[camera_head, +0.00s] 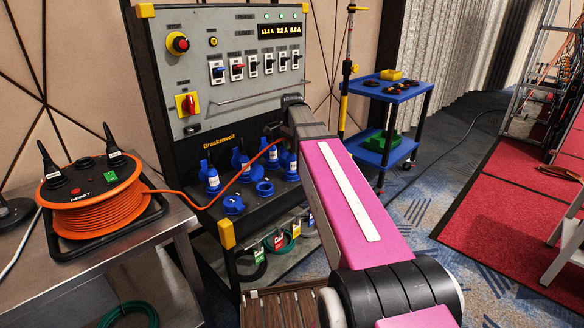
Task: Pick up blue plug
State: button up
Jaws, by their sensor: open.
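Several blue plugs and sockets sit along the lower ledge of the grey and black power panel. A blue plug (211,180) stands at the left of the row, with others near the middle and right (291,168). Blue round caps (233,205) hang or lie in front of them. Which one is the task's plug I cannot tell. My gripper (270,131) is small and dark at the far end of my pink arm, in front of the panel and above the plugs at the right. It appears open and apart from them. My arm hides part of the right side.
An orange cable reel (90,200) stands on a metal table (120,250) at left; its orange cable (190,203) runs across to the plugs. A blue cart (375,88) stands behind my arm. Coiled cables hang under the ledge. A red platform (500,220) lies at right.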

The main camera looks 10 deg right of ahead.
aim_at(292, 160)
jog(key=shift+f, duration=3.2)
jog(key=shift+c, duration=0.3)
jog(key=c, duration=0.6)
jog(key=shift+r, duration=0.15)
